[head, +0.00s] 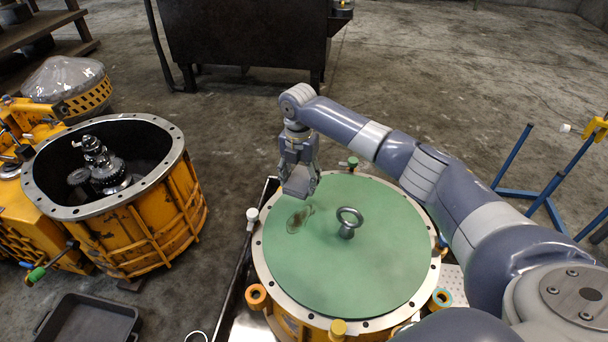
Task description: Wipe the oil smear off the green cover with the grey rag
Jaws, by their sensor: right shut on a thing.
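The green cover (372,275) is the round top of a yellow housing at the lower middle, with a ring-shaped lifting eye (347,222) standing near its centre. A dark brownish oil smear (298,219) lies on the cover, left of the eye. My right gripper (299,177) points down over the cover's upper left edge, just above the smear in the picture. It is shut on the grey rag (298,187), a small grey piece at its fingertips. I cannot tell whether the rag touches the cover. My left gripper is not in view.
An open yellow housing (150,232) with gears inside stands at the left. A dark tray (88,322) lies at the lower left. Blue stand legs (515,155) are at the right. A dark bench (245,35) stands at the back. The lifting eye sticks up from the cover.

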